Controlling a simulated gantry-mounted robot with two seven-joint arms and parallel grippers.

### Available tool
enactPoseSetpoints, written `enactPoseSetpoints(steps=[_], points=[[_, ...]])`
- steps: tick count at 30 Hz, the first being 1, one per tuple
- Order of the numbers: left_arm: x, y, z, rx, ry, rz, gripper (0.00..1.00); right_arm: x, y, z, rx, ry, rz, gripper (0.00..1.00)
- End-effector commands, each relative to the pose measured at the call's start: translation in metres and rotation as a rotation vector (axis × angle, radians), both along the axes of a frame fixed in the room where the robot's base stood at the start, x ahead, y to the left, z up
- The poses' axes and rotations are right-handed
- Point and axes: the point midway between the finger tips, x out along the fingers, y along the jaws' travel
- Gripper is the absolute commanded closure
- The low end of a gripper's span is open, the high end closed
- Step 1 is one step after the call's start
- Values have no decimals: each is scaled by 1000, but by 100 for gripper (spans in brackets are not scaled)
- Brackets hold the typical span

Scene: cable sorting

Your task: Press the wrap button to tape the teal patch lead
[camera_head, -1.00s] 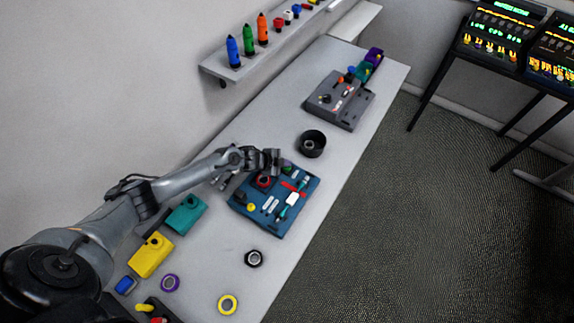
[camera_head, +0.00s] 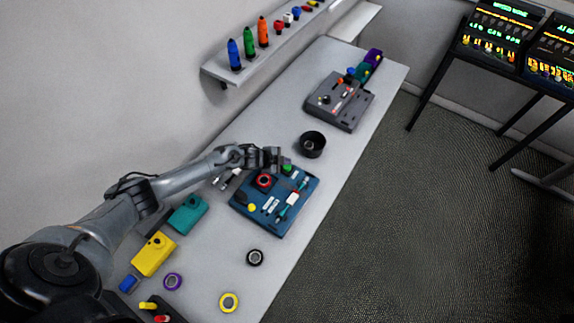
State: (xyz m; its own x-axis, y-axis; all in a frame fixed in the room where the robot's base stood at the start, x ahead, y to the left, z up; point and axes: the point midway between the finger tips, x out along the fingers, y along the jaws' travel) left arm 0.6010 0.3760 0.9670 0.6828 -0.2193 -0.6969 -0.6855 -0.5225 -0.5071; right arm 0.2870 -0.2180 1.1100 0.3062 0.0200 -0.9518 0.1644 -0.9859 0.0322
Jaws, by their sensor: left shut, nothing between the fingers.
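The blue wrapping station (camera_head: 273,224) lies on the table with a red ring-shaped part, a green button (camera_head: 287,168) at its far corner and a yellow button (camera_head: 252,207) at its near left. The teal patch lead (camera_head: 283,213) lies along its right side, with a white piece (camera_head: 292,199) at its middle. My left gripper (camera_head: 278,160) is shut and empty, just beside the green button and above the station's far edge. Whether it touches the button cannot be told. Which button is for wrapping is not legible. My right gripper is not in view.
A black round cup (camera_head: 312,144) stands beyond the station, and a grey device (camera_head: 339,101) farther back. Teal (camera_head: 187,214) and yellow (camera_head: 153,254) boxes stand at left. Tape rolls, one black (camera_head: 255,257), lie in front. A wall shelf (camera_head: 246,68) holds bottles.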

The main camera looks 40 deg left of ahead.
Motion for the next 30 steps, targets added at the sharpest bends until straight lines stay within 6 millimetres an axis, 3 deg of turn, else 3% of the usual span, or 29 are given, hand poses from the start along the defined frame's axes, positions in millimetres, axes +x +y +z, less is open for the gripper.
enactPoseSetpoints(steps=[8,21,30], points=[[0,0,12,0,0,0,100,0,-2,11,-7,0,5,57],[0,0,55,1,1,1,100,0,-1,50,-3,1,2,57],[0,0,60,1,1,1,100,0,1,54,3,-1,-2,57]])
